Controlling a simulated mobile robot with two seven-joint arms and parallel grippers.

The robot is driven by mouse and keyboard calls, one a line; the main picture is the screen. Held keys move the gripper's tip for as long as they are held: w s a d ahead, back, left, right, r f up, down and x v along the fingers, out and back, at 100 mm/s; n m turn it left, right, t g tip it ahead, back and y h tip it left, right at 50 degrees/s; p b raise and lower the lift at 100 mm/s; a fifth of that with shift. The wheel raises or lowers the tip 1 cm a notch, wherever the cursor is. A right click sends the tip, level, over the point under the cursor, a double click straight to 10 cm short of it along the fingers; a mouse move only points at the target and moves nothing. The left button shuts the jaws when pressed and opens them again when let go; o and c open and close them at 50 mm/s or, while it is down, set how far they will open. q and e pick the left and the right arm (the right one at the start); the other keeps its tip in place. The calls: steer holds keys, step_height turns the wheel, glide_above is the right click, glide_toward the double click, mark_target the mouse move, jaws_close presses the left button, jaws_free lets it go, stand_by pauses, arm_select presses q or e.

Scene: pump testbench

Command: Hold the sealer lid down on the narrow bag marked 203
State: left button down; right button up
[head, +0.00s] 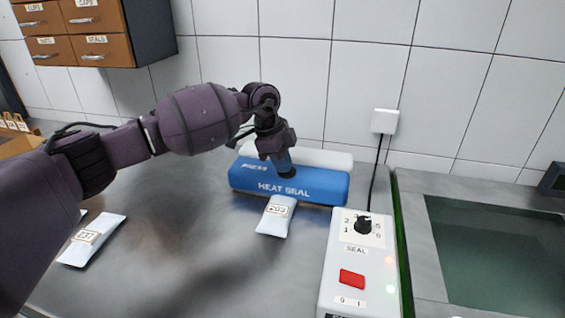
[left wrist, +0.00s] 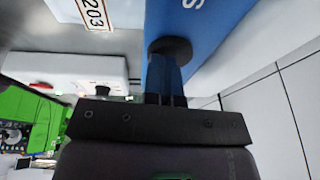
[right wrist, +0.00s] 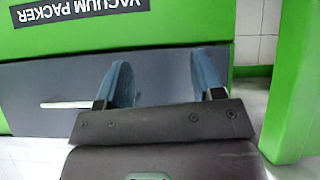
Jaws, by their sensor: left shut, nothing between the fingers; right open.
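The blue sealer lid (head: 325,187), lettered HEAT SEAL, lies low on the white sealer (head: 325,158) at the back of the bench. The narrow pale bag marked 203 (head: 272,225) lies in front, its far end meeting the lid's front edge; that end is hidden. My left gripper (head: 285,170) is shut and empty, pointing down at a dark round pad on the lid. In the left wrist view its fingertips (left wrist: 168,58) appear to meet this pad (left wrist: 170,46); firm contact cannot be told. My right gripper (right wrist: 165,80) is open and empty, away from the sealer.
A white control box (head: 336,245) with a dial (head: 363,225), red switch (head: 352,278) and lit lamps stands right of the bag. Another bag, apparently marked 237 (head: 82,250), lies at left. The green VACUUM PACKER (right wrist: 190,12) faces my right gripper. Bare bench lies between the bags.

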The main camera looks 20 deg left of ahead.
arm_select(q)
steer(key=shift+f, duration=0.25)
arm_select(e)
steer(key=shift+s+f, duration=0.2)
steer(key=shift+s, duration=0.1)
steer(key=shift+w+a+r, duration=0.1)
steer(key=shift+w+r, duration=0.05)
steer(key=shift+w, duration=0.25)
steer(key=shift+s, duration=0.4)
stand_by(0.6)
